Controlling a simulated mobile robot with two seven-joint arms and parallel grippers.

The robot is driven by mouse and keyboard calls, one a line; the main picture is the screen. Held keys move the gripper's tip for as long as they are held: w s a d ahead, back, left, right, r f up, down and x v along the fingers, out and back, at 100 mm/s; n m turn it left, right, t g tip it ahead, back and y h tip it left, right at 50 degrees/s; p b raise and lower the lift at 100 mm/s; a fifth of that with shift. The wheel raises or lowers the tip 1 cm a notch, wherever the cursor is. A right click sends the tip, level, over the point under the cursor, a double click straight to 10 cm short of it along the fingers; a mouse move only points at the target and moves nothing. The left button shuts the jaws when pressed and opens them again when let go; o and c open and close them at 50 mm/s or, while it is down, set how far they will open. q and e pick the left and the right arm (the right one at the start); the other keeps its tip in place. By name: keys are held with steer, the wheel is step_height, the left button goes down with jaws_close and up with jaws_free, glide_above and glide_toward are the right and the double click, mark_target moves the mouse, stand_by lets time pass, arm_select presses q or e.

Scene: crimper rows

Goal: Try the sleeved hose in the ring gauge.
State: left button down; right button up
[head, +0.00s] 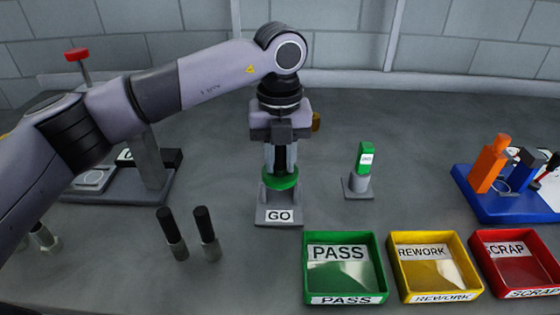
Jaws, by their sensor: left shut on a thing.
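My left gripper (281,160) points straight down over the ring gauge, shut on a dark sleeved hose (281,155) held upright between its fingers. The ring gauge is a green ring (281,182) on a grey stand (278,205) with a GO label. The fingertips are right at the ring's top. The hose's lower end is hidden by the fingers and ring, so I cannot tell whether it is inside the ring. My right gripper is not in view.
Two black-topped hoses (173,233) (207,233) stand front left. A green GO piece (364,160) stands right of the gauge. PASS (372,268), REWORK (399,272) and SCRAP (483,266) bins line the front right. A blue holder (497,205) is far right, a red-knobbed device (150,165) left.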

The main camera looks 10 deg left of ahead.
arm_select(q)
steer(key=shift+r, duration=0.25)
steer(key=shift+r+p, duration=2.85)
steer(key=shift+r, duration=1.45)
